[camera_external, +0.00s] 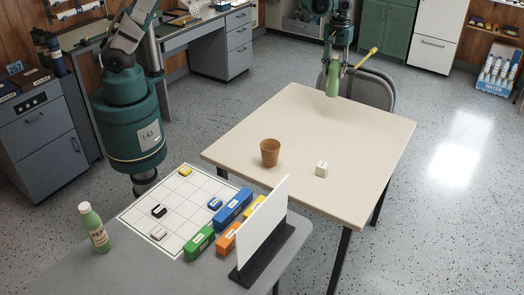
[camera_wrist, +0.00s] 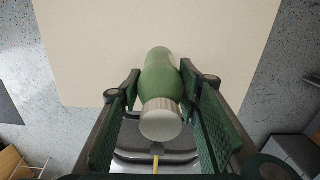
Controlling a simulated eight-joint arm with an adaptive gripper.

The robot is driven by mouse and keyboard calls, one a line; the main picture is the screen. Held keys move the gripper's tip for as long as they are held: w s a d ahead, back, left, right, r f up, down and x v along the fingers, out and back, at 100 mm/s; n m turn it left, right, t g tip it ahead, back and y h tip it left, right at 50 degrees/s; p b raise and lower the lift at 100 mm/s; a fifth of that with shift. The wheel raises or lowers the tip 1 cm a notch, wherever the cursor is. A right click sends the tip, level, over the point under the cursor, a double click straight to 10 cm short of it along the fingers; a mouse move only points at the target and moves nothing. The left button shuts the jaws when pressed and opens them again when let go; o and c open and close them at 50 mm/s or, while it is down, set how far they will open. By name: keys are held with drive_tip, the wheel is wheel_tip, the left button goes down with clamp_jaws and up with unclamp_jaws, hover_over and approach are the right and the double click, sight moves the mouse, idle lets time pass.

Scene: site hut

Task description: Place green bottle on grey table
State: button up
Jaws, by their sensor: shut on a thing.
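My gripper (camera_external: 334,66) is at the far edge of the beige table, shut on a green bottle (camera_external: 332,82). In the wrist view, my gripper (camera_wrist: 160,90) has a finger on each side of the green bottle (camera_wrist: 160,75), whose pale cap (camera_wrist: 161,120) faces the camera. The bottle hangs roughly upright, above the table's far edge. The grey table (camera_external: 95,268) is in the foreground at lower left. A second green bottle (camera_external: 94,228) with a pale label stands on its left part.
The beige table (camera_external: 300,125) bears a brown cup (camera_external: 270,152) and a white cube (camera_external: 321,169). A grey chair (camera_external: 378,88) stands behind it. The grey table holds a white grid board (camera_external: 185,205), coloured blocks (camera_external: 233,207) and an upright white panel (camera_external: 262,225).

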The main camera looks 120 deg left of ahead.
sight(336, 54)
drive_tip(key=r, duration=1.4)
drive_tip(key=shift+w+d+r, duration=0.1)
drive_tip(key=shift+d+r, duration=0.1)
drive_tip(key=shift+r, duration=0.2)
drive_tip(key=w+d+m, duration=0.2)
drive_tip(key=w+d, duration=0.2)
drive_tip(key=d, duration=1.1)
drive_tip(key=w+d+m, duration=0.3)
drive_tip(key=w+d, duration=0.2)
drive_tip(key=d, duration=0.9)
drive_tip(key=w+d+m, duration=0.2)
drive_tip(key=w+d, duration=0.2)
drive_tip(key=d, duration=1.1)
drive_tip(key=s+d+m, duration=0.2)
drive_tip(key=s+d, duration=0.1)
drive_tip(key=d, duration=1.2)
drive_tip(key=s+d+m, duration=0.2)
drive_tip(key=d+m, duration=0.1)
drive_tip(key=d, duration=1.2)
drive_tip(key=s+d+m, duration=0.3)
drive_tip(key=s+d, duration=1)
drive_tip(key=d, duration=0.3)
drive_tip(key=s+d+m, duration=0.4)
drive_tip(key=s+d, duration=0.9)
drive_tip(key=d, duration=0.3)
wheel_tip(336, 54, down, 18)
drive_tip(key=shift+w+f, duration=0.15)
drive_tip(key=shift+w, duration=0.3)
drive_tip(key=shift+a, duration=0.15)
